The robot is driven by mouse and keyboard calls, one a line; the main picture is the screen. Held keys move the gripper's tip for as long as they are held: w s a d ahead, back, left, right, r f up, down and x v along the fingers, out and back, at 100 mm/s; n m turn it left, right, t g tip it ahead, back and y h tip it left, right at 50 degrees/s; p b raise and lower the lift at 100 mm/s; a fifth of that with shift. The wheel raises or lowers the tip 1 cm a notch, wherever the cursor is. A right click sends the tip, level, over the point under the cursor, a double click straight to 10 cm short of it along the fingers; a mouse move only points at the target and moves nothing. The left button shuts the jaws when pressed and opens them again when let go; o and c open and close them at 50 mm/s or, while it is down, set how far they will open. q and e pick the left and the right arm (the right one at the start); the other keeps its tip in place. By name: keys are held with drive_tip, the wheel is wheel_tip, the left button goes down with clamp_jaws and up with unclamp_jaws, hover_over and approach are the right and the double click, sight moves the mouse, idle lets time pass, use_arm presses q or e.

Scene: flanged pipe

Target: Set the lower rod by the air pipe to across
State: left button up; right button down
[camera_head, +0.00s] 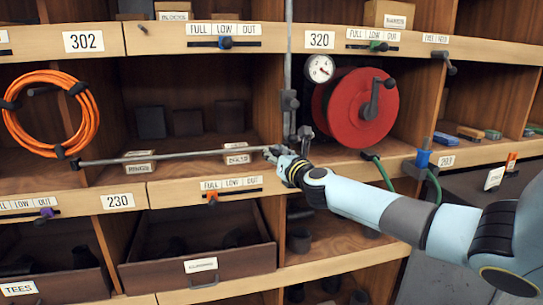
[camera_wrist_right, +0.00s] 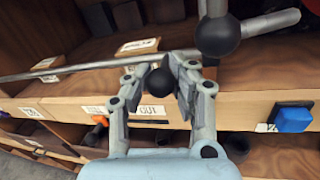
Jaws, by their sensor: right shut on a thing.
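The air pipe (camera_head: 288,60) runs upright beside a round gauge (camera_head: 319,68). The lower rod (camera_head: 180,156) is long, thin and grey. It lies nearly level in the picture, from a dark end at the left to my right gripper (camera_head: 276,154) by the foot of the pipe. In the right wrist view the rod (camera_wrist_right: 80,69) passes behind my right gripper (camera_wrist_right: 161,80), which is shut around a black ball (camera_wrist_right: 158,82) at the rod. The fingers hide how ball and rod join. A second black ball (camera_wrist_right: 218,35) with a grey bar is above right. My left gripper is out of view.
A red reel (camera_head: 352,108) with a crank stands right of the pipe. An orange hose coil (camera_head: 45,110) hangs at the left. Small labelled boxes (camera_head: 236,156) sit behind the rod. An orange slider (camera_head: 212,197) is on the ledge below, above an open drawer (camera_head: 200,264).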

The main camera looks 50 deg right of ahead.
drive_tip(key=shift+s+d+f, duration=0.1)
drive_tip(key=shift+s+f, duration=0.05)
drive_tip(key=shift+f, duration=0.2)
drive_tip(key=c, duration=1.6)
unclamp_jaws()
drive_tip(key=o, duration=0.5)
drive_tip(key=shift+s+d+r, duration=0.1)
drive_tip(key=shift+s+r, duration=0.05)
drive_tip(key=shift+s, duration=0.1)
drive_tip(key=shift+o, duration=0.4)
drive_tip(key=shift+d, duration=0.1)
drive_tip(key=shift+w+r, duration=0.1)
drive_tip(key=v, duration=1.2)
